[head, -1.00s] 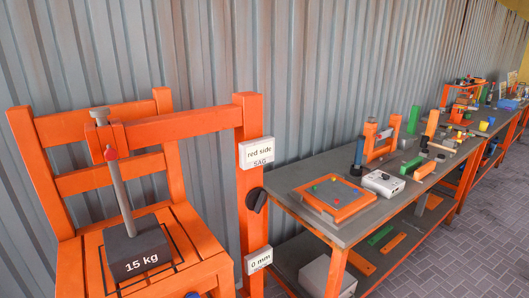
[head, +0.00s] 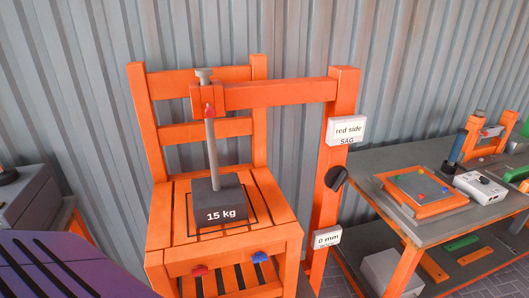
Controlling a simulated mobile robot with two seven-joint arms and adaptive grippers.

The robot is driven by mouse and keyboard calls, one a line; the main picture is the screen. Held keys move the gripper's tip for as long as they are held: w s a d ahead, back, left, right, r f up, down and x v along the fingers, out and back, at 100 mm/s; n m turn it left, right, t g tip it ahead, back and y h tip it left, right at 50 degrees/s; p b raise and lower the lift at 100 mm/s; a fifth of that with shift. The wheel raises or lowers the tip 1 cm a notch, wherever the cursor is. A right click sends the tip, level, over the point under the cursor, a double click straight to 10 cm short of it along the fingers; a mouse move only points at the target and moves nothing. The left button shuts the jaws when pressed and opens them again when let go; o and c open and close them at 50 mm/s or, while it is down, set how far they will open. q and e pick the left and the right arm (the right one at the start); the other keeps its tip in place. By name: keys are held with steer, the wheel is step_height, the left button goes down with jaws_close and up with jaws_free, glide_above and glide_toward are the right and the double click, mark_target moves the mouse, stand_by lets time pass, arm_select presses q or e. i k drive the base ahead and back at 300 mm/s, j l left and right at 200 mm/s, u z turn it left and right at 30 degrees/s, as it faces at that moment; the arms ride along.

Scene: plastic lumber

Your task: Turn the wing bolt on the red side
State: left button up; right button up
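A red wing bolt (head: 199,270) sits on the front edge of the orange chair's seat (head: 280,228), left of centre. A blue wing bolt (head: 259,257) sits to its right on the same edge. A dark block marked "15 kg" (head: 220,214) rests on the seat under a grey rod (head: 212,150). The rod hangs from an orange arm on a post (head: 322,215). The post carries a "red side SAG" sign (head: 346,130), a black knob (head: 335,178) and a "0 mm" sign (head: 327,238). Neither of my grippers is in view.
A grey workbench (head: 380,157) with an orange-framed board (head: 422,188) and a white box (head: 480,187) stands at right. A purple slatted surface (head: 60,265) fills the lower left corner, with a dark grey box (head: 25,200) behind it. A corrugated metal wall (head: 60,90) stands behind.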

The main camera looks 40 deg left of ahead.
mark_target(199, 270)
steer(key=u, duration=1.55)
